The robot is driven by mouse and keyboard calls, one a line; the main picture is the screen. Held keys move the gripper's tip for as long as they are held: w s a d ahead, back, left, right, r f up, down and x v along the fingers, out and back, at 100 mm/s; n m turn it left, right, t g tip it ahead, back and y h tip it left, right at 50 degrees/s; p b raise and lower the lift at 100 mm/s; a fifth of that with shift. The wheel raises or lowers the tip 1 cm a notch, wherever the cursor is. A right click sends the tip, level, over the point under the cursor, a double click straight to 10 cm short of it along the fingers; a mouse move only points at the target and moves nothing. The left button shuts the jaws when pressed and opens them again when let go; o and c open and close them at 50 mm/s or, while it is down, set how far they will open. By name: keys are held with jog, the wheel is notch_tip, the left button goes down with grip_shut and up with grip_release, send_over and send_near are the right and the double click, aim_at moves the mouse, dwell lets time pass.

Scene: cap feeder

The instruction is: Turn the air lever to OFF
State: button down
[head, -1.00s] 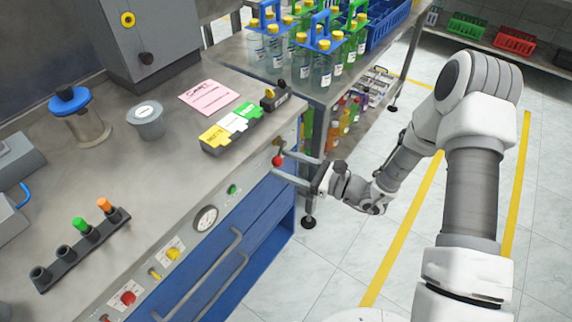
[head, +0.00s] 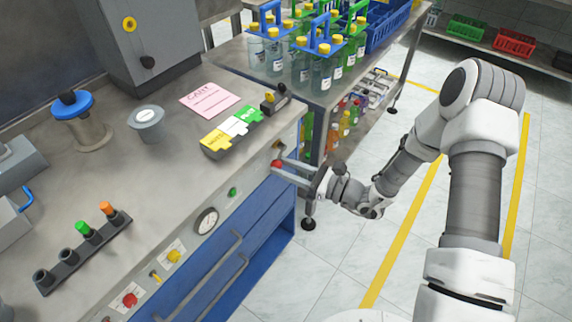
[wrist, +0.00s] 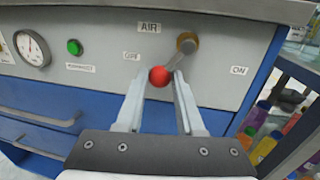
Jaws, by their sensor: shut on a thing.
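The air lever has a red ball knob (wrist: 159,76) and a brass pivot (wrist: 187,43) on the grey front panel, under the AIR label (wrist: 149,28). In the wrist view the lever slants down and left from the pivot. The OFF label (wrist: 131,56) is left of it and the ON label (wrist: 239,70) is right. My gripper (wrist: 160,73) has one finger on each side of the red knob and is shut on it. The knob also shows in the head view (head: 277,163), at the tips of my gripper (head: 284,170). The fingers partly hide the lever.
A pressure gauge (head: 206,221) and a green button (head: 233,192) sit along the panel. Blue drawers with bar handles (head: 222,260) are below. A bottle table (head: 318,93) stands close beyond my gripper. The floor (head: 340,255) in front is clear.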

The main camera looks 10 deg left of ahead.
jog(key=shift+s+a+r+m+p, duration=0.1)
jog(key=shift+s+r+m+p, duration=0.15)
jog(key=shift+m, duration=0.35)
jog(key=shift+s+r+m+p, duration=0.1)
jog(key=shift+m+p, duration=0.25)
jog(key=shift+m, duration=0.25)
jog(key=shift+f, duration=0.1)
jog(key=c, duration=0.5)
grip_release()
jog(key=shift+c, duration=0.2)
jog(key=p+v, duration=0.1)
jog(key=v, duration=1.6)
jog(key=shift+s+f+p, duration=0.2)
jog(key=shift+p, duration=0.1)
